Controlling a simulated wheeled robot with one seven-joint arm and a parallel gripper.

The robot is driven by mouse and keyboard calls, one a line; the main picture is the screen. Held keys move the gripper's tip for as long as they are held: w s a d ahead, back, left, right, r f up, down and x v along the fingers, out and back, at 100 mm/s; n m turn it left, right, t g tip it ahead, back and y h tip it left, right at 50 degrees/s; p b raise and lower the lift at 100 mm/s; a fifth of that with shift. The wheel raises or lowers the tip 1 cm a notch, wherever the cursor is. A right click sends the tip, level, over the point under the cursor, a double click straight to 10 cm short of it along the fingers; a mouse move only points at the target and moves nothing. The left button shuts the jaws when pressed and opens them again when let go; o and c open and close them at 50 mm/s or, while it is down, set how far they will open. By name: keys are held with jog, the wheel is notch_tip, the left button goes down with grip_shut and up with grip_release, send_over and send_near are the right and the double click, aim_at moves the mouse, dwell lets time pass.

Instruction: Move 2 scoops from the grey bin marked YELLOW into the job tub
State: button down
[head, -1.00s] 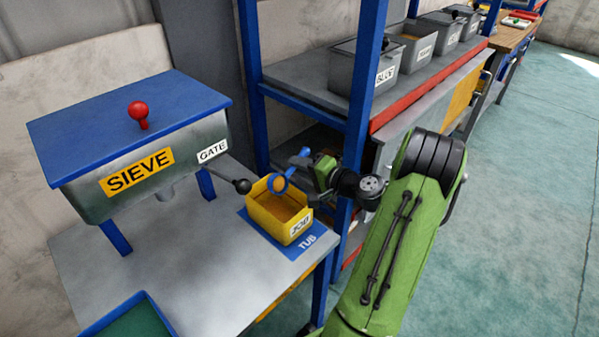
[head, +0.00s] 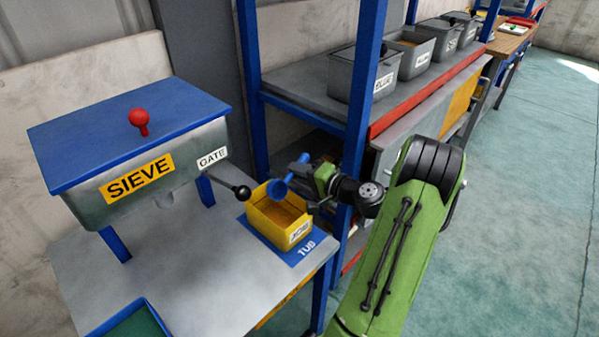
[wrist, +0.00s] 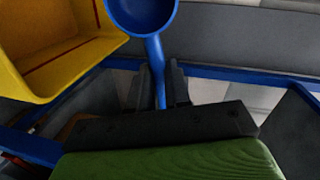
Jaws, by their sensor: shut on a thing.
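My gripper (wrist: 160,88) is shut on the handle of a blue scoop (wrist: 141,12). In the head view the scoop (head: 277,189) is at the right rim of the yellow job tub (head: 270,222), with its bowl tipped on its side. The bowl's inside looks empty in the wrist view. The tub stands on a blue mat marked TUB (head: 309,247) and has brown material in its bottom. The tub's wall also shows in the wrist view (wrist: 85,62). Grey bins stand on the shelf at the back; the front one reads BLUE (head: 350,85). I cannot read a YELLOW label.
A sieve box (head: 150,165) with a blue lid stands left of the tub, and its black-knobbed gate lever (head: 232,186) reaches close to the tub. A blue shelf post (head: 362,110) stands right behind my gripper. A green-bottomed tray (head: 135,325) is at the front left.

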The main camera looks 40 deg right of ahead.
notch_tip(320, 180, up, 3)
jog(key=g+h+p, duration=0.1)
jog(key=g+p, duration=0.3)
jog(key=p, duration=0.4)
jog(key=m+g+h+p, duration=0.1)
jog(key=g+p, duration=0.3)
jog(key=p, duration=0.4)
jog(key=g+h+p, duration=0.1)
jog(key=g+p, duration=0.3)
jog(key=p, duration=0.4)
jog(key=shift+m+p, duration=0.3)
jog(key=c, duration=1.7)
grip_release()
grip_shut()
